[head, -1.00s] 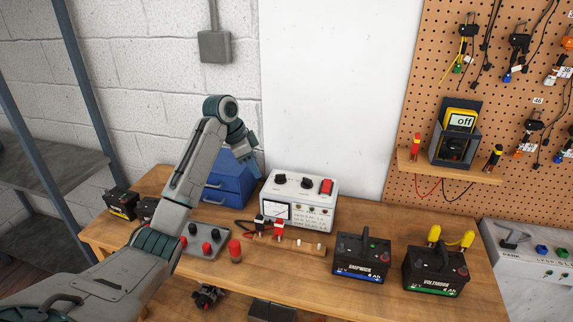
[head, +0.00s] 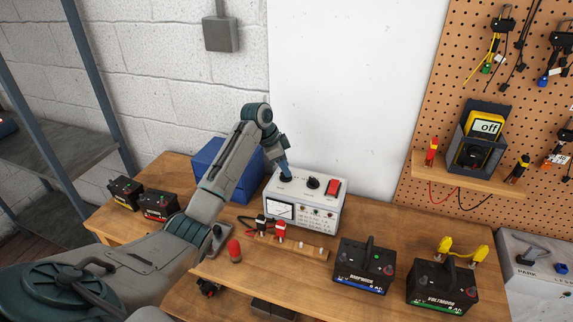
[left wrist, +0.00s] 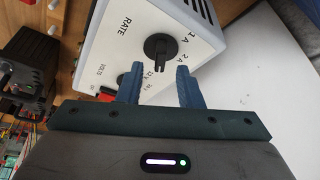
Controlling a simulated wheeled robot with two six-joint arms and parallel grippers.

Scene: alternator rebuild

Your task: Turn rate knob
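The rate knob (left wrist: 158,48) is a round black dial with a raised bar, on the white charger (head: 305,210). The labels RATE, 1 A and 2 A are printed around it in the left wrist view. My left gripper (left wrist: 160,68) is open and empty, its blue fingertips just short of the knob and on either side of it. In the head view my left gripper (head: 285,172) points down at the charger's left knob and largely hides it. Contact with the knob cannot be made out. My right gripper is out of view.
A second black knob (head: 313,183) and a red switch (head: 333,188) sit to the right on the charger top. A blue toolbox (head: 222,163) stands behind my left arm. Clamps (head: 280,231) and batteries (head: 362,266) stand in front. The white wall panel rises behind.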

